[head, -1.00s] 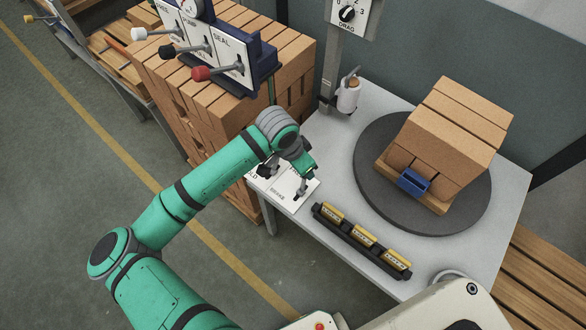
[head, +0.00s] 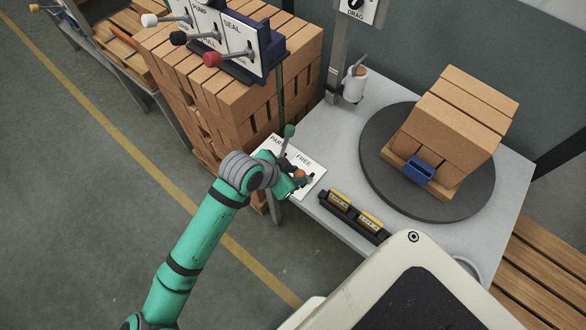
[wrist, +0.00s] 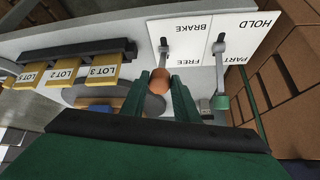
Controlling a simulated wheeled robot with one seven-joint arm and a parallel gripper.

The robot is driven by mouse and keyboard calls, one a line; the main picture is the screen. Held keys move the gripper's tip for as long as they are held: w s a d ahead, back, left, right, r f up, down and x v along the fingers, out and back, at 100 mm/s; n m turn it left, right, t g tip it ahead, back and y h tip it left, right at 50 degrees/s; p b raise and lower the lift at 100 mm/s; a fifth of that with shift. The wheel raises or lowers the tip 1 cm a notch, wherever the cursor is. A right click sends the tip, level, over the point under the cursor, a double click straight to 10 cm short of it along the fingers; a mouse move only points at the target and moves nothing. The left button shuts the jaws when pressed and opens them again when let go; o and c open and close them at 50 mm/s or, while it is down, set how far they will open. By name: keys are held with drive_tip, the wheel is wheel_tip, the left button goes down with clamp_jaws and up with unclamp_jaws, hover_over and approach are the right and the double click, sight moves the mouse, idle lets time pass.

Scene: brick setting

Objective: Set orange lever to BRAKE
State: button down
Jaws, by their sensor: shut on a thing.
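The orange lever's round knob (wrist: 160,80) sits between my gripper's two green fingers (wrist: 162,92) in the wrist view, and the fingers are shut on it. Its thin shank runs up to a pivot on a white plate (wrist: 205,38) marked FREE and BRAKE, upside down here. The knob hangs on the FREE side of the pivot in that picture; its exact setting is hard to tell. In the head view, the orange knob (head: 299,174) shows beside my gripper (head: 303,181), below the word FREE. BRAKE is hidden there.
A green-knobbed lever (head: 289,131) on the PART/HOLD plate stands close beside. A black rack of yellow LOT blocks (head: 355,212) and a dark turntable (head: 375,165) with bricks are on the table. A panel with white, black and red levers (head: 235,45) stands behind at left.

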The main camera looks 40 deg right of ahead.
drive_tip(key=shift+a+f, duration=0.3)
drive_tip(key=shift+a, duration=0.05)
drive_tip(key=c, duration=1.4)
unclamp_jaws()
drive_tip(key=shift+r, duration=0.15)
drive_tip(key=v, duration=1)
drive_tip(key=shift+r, duration=0.25)
